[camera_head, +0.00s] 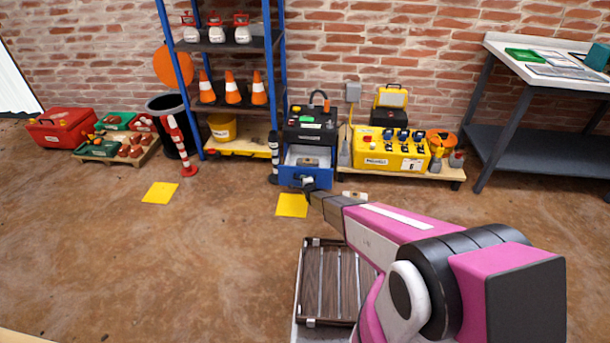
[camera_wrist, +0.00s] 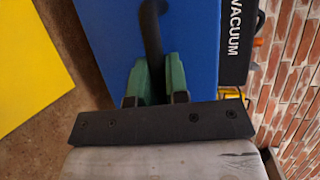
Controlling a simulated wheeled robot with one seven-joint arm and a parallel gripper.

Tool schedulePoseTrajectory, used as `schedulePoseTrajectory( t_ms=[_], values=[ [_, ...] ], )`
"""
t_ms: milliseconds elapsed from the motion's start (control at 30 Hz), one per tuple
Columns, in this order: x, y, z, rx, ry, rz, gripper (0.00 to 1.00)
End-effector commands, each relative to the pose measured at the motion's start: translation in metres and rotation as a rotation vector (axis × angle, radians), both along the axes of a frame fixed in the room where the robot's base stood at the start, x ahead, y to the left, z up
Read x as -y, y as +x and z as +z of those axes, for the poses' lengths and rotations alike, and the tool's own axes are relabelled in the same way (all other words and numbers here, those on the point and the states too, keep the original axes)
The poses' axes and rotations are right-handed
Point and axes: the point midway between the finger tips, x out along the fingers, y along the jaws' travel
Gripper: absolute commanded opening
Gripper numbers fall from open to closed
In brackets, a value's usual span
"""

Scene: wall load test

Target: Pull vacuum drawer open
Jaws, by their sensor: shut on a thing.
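The vacuum drawer (camera_head: 296,180) is a blue-fronted drawer below a black vacuum unit (camera_head: 311,127). It stands pulled out, and its light interior shows with a small object in it. My gripper (camera_head: 308,184) is at the drawer front. In the wrist view, my gripper's green fingertips (camera_wrist: 158,84) are shut around the dark bar handle (camera_wrist: 151,35) on the blue drawer front (camera_wrist: 200,50). The black unit with the word VACUUM (camera_wrist: 236,40) shows beside the blue front. The part of the handle between the fingers is hidden.
A yellow floor mark (camera_head: 291,206) lies in front of the drawer. A black-and-white post (camera_head: 273,158) and blue rack (camera_head: 283,70) stand left. A yellow power box (camera_head: 385,152) on a low pallet is right. A workbench (camera_head: 500,55) stands far right. The floor at left is mostly clear.

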Motion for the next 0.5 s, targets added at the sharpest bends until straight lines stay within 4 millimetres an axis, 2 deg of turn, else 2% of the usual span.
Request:
schedulePoseTrajectory(
  t_ms=[33, 200, 500],
  values=[
    [0.0, -0.01, 0.001, -0.001, 0.0, 0.0, 0.0],
    [-0.001, -0.025, 0.0, -0.001, 0.0, 0.001, 0.0],
    [-0.001, -0.031, 0.0, 0.0, 0.0, 0.0, 0.0]
  ],
)
